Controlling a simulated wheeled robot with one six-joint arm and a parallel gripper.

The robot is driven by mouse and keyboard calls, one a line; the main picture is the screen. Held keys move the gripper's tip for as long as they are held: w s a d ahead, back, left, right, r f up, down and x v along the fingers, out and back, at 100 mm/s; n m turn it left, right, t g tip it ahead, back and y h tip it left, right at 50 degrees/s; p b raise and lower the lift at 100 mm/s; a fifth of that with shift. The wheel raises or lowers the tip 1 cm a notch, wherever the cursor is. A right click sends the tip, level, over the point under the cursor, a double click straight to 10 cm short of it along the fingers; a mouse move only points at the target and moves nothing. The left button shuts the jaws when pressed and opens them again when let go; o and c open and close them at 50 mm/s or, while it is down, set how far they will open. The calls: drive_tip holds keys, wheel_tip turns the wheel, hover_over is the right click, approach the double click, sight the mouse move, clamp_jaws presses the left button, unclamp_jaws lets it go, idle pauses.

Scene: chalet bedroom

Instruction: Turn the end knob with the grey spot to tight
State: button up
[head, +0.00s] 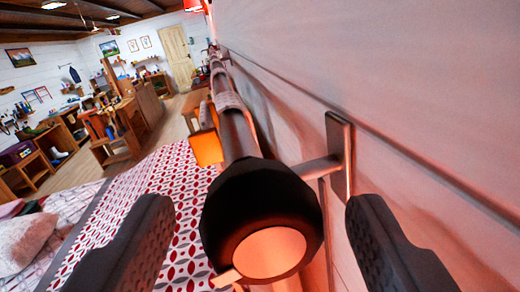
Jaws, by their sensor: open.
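The end knob (258,205) is black and faceted, on the near end of a grey rod (238,135) that runs away along the wall. Its round end face (268,254) points toward me and looks pale orange-pink in the warm light. A small pale tab shows at the lower left of that face; I cannot tell whether it is a mark. No clearly grey spot can be made out. My gripper (260,210) is open, one dark ridged finger to the left of the knob and one to the right. Gaps show on both sides, so neither finger visibly touches it.
A wall bracket (339,155) holds the rod close by on the right, near my right finger. The pale wall (420,90) fills the right side. An orange block (207,147) is beside the rod. A bed with a red-patterned cover (150,195) lies below left; workbenches stand beyond.

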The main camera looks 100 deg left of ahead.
drive_tip(key=shift+s+a, duration=0.1)
drive_tip(key=shift+a, duration=0.95)
drive_tip(key=c, duration=1)
drive_tip(key=shift+m, duration=0.7)
drive_tip(key=o, duration=1)
